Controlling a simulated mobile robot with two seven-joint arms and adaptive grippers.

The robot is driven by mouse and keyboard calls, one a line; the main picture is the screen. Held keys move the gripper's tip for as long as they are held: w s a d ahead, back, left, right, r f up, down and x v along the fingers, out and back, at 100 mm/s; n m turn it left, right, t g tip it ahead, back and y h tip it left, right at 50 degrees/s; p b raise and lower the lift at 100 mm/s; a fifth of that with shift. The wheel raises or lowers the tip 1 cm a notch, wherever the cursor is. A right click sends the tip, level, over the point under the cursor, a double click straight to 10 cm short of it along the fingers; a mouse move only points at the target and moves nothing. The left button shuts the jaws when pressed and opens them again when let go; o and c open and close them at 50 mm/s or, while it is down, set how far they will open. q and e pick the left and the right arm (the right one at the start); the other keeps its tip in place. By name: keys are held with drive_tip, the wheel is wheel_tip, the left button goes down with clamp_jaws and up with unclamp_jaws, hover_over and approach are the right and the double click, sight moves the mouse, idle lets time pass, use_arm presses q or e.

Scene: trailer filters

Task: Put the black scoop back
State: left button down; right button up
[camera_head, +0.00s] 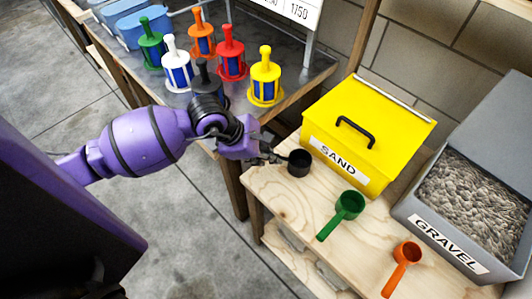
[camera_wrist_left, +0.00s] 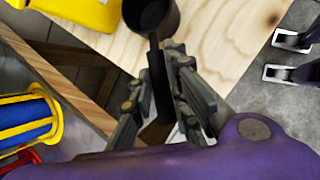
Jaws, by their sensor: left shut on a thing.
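The black scoop (camera_head: 299,162) is at the left end of the wooden bench, in front of the yellow sand box. My left gripper (camera_head: 270,157) is shut on its handle. In the left wrist view the scoop's cup (camera_wrist_left: 152,14) is at the top and its handle runs down between the fingers of my left gripper (camera_wrist_left: 172,95). The cup's opening faces up. I cannot tell whether the cup touches the bench. My right gripper is not in view.
On the bench (camera_head: 290,205) are a green scoop (camera_head: 348,206), an orange scoop (camera_head: 405,254), the closed yellow sand box (camera_head: 365,125) and an open gravel box (camera_head: 450,235). Several coloured filters, including a yellow one (camera_head: 265,78), stand on the metal table behind my left arm.

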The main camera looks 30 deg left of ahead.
use_arm(q)
drive_tip(key=c, duration=1.7)
unclamp_jaws()
drive_tip(key=shift+f, duration=0.1)
